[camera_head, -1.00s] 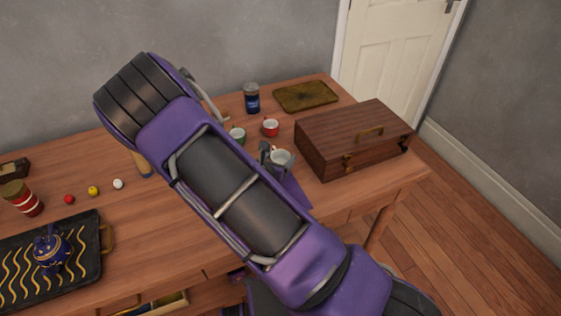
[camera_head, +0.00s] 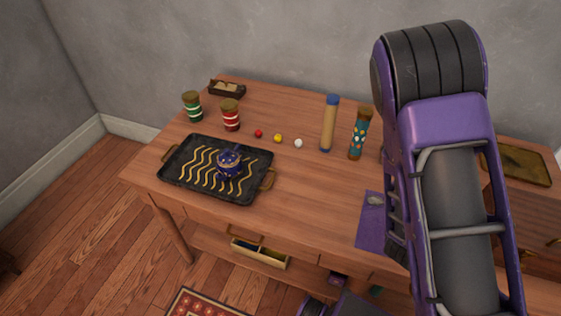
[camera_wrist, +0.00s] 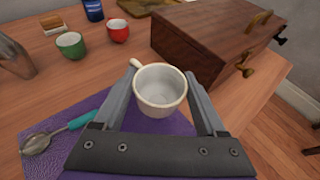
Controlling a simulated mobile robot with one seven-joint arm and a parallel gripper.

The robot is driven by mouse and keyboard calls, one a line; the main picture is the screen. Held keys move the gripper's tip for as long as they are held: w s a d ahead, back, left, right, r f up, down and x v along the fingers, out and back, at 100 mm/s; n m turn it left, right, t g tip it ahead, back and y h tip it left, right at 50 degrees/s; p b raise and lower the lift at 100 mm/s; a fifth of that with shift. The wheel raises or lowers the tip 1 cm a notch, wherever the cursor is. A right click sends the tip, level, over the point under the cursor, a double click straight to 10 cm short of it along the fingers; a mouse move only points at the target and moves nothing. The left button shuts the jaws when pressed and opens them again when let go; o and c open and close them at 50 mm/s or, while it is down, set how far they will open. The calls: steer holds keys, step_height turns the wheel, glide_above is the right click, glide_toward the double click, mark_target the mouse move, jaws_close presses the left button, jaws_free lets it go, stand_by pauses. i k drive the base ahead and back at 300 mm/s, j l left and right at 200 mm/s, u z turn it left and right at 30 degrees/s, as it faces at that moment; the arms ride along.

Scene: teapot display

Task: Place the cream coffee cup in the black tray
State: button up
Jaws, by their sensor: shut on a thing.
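The cream coffee cup (camera_wrist: 160,90) is between the two fingers of my gripper (camera_wrist: 163,108) in the wrist view. The fingers are shut on it, one at each side, and its handle points up and left. The cup looks upright and empty. Whether it is clear of the table is hard to tell. The black tray (camera_head: 188,152), with gold wavy lines and brass handles, lies at the left of the table in the head view. A dark blue teapot (camera_head: 229,163) stands on it. My arm hides the gripper and cup in the head view.
Red, yellow and white balls (camera_head: 298,143), a tan cylinder (camera_head: 328,126) and a teal patterned jar (camera_head: 359,135) stand between tray and arm. A wooden box (camera_wrist: 215,45), green cup (camera_wrist: 70,45) and red cup (camera_wrist: 117,30) are near.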

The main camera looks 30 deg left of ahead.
mark_target(198, 150)
steer(key=k+j, duration=0.55)
steer(key=j, duration=0.2)
steer(key=k+j+u, duration=0.15)
steer(key=j, duration=0.2)
steer(key=k+j, duration=0.1)
steer(key=j, duration=0.6)
steer(key=j+u, duration=0.15)
steer(key=j, duration=0.6)
steer(key=i+j, duration=0.55)
steer(key=j+u, duration=0.05)
steer(key=j, duration=0.05)
